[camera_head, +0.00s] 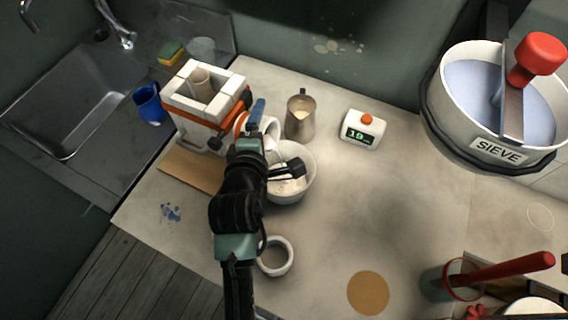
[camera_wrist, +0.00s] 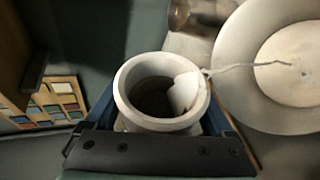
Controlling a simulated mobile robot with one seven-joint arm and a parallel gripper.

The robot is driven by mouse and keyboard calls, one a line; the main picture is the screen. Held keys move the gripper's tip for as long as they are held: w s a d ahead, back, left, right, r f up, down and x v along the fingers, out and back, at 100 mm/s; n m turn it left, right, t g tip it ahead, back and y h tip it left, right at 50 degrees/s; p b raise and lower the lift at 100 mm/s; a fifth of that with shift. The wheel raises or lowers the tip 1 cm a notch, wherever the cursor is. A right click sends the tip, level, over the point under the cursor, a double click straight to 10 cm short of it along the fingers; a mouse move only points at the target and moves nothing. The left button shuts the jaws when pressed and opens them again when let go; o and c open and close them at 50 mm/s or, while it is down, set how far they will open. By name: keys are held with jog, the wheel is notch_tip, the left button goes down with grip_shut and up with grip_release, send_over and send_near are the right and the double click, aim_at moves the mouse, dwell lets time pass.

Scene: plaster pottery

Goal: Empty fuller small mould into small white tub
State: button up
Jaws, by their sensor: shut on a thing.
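My gripper (camera_head: 257,118) is shut on a small white round mould (camera_head: 270,130). The mould is tipped over the small white tub (camera_head: 304,187). In the wrist view, the mould's open mouth (camera_wrist: 127,85) sits between my blue fingers (camera_wrist: 158,115). Its inside looks mostly dark, with white slip at the right lip. A thin white stream runs from that lip into the tub (camera_wrist: 240,75), where a pale pool lies on the bottom. A second small white mould (camera_head: 288,262) stands on the table, partly behind my arm. Its fill level cannot be told.
A strapped white block mould (camera_head: 180,105) stands at left, near a blue mug (camera_head: 149,104) and sink (camera_head: 75,110). A metal jug (camera_head: 300,120) and timer (camera_head: 362,130) reading 19 stand behind the tub. A sieve bucket (camera_head: 440,85) is at right. The middle table is clear.

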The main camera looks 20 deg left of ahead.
jog(key=shift+d, duration=0.1)
jog(key=shift+d, duration=0.15)
jog(key=shift+d+f+m+y+b, duration=0.1)
jog(key=shift+f+m+y+b, duration=0.2)
jog(key=shift+m+y+b, duration=0.25)
jog(key=shift+r, duration=0.1)
jog(key=shift+m+b, duration=0.25)
jog(key=shift+b, duration=0.05)
jog(key=shift+t+y, duration=0.25)
jog(key=shift+t, duration=0.05)
